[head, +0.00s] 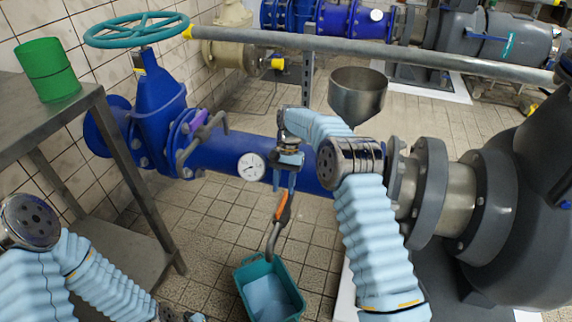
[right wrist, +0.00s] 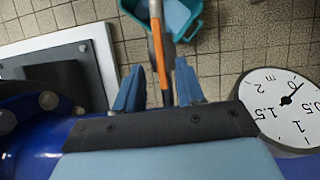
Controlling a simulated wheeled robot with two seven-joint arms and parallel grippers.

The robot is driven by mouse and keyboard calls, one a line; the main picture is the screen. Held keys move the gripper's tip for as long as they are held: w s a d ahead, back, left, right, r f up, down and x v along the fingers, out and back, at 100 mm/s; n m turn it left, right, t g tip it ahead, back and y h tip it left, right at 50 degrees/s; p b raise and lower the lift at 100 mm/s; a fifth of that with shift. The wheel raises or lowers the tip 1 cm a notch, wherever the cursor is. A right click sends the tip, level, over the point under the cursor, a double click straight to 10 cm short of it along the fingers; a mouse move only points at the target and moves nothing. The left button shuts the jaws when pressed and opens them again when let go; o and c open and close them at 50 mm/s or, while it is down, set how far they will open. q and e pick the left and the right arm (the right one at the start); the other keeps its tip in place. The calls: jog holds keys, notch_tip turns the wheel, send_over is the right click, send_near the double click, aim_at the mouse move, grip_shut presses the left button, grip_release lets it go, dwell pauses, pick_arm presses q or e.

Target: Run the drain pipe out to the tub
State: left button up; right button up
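The drain pipe (head: 273,238) shows as a grey bent tube with an orange grip (head: 283,207), below the blue main pipe. Its lower end is over the teal tub (head: 243,283) on the floor. My right gripper (head: 285,183) points down just above the orange grip. In the right wrist view its two blue fingers stand apart, with the orange grip (right wrist: 158,50) between them and a gap on either side. The tub (right wrist: 201,25) is beyond. Whether the fingers reach around the grip is hard to tell. My left gripper (head: 184,317) barely shows at the bottom edge.
A blue valve with a teal handwheel (head: 137,30) stands left, with a purple lever (head: 203,130) and grey bent tube nearby. A gauge (head: 251,167) sits on the main pipe. A metal table (head: 75,108) bears a green cup (head: 47,70). A funnel (head: 357,95) stands behind.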

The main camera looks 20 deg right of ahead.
jog(key=p+v, duration=0.2)
jog(key=v, duration=0.7)
jog(key=shift+s, duration=0.1)
